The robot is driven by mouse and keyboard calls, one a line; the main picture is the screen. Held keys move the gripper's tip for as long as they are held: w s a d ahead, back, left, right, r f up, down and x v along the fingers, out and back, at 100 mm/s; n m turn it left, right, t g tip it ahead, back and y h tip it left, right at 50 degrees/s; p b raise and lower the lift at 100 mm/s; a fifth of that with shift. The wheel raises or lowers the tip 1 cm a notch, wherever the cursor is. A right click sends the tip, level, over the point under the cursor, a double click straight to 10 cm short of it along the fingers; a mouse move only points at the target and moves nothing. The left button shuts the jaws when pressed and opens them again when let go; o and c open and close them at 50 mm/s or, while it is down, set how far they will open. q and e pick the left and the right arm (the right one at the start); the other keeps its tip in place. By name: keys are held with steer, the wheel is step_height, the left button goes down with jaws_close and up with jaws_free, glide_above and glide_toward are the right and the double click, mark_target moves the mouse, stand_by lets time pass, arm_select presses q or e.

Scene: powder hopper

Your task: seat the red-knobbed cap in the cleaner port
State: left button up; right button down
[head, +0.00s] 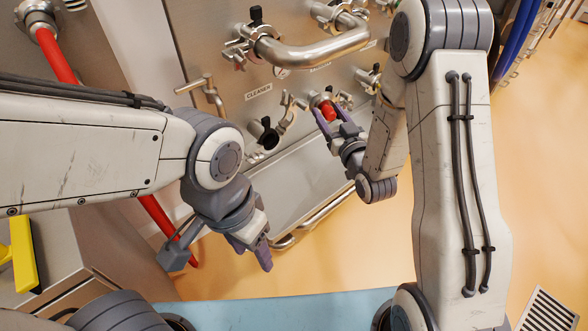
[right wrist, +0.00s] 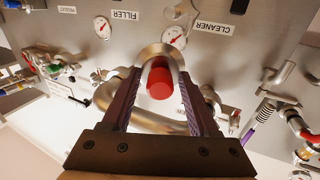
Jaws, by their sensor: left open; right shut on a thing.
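The red-knobbed cap (head: 327,110) is between the fingers of my right gripper (head: 336,128), in front of the steel panel. In the right wrist view its red knob (right wrist: 159,82) sits between the two fingers of my right gripper (right wrist: 158,95), with a silver rim behind it. I cannot tell whether the cap touches anything on the panel. The CLEANER label (head: 259,91) is left of the cap in the head view; the label also shows in the right wrist view (right wrist: 213,25). Which fitting is the cleaner port is unclear. My left gripper (head: 250,250) is open and empty, low and apart from the panel.
A black-knobbed fitting (head: 267,134) and an open-looking silver clamp (head: 289,112) are left of the cap. A curved steel pipe (head: 313,51) juts out above. A steel tray (head: 300,185) lies below. A red hose (head: 56,55) and yellow object (head: 24,252) are at left.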

mark_target(257, 138)
steer(key=s+a+f+n+g+y+b, duration=0.1)
steer(key=a+f+n+y+b, duration=0.15)
steer(key=a+f+b, duration=0.4)
steer(key=a+f+n+g+y+b, duration=0.1)
steer(key=f+n+g+y+b, duration=0.2)
steer(key=b, duration=0.6)
steer(key=shift+m+t+y, duration=0.35)
steer(key=shift+m+t, duration=0.15)
steer(key=shift+m, duration=0.05)
steer(key=shift+w+a+f+b, duration=0.85)
steer(key=shift+w+a+f, duration=0.6)
steer(key=shift+w, duration=0.2)
steer(key=shift+w+a+f+b, duration=0.8)
steer(key=shift+w+a+f, duration=0.5)
steer(key=shift+w+f, duration=0.25)
steer(key=shift+f+b, duration=0.4)
steer(key=shift+f, duration=0.1)
steer(key=shift+c, duration=0.5)
jaws_free()
steer(key=shift+a, duration=0.1)
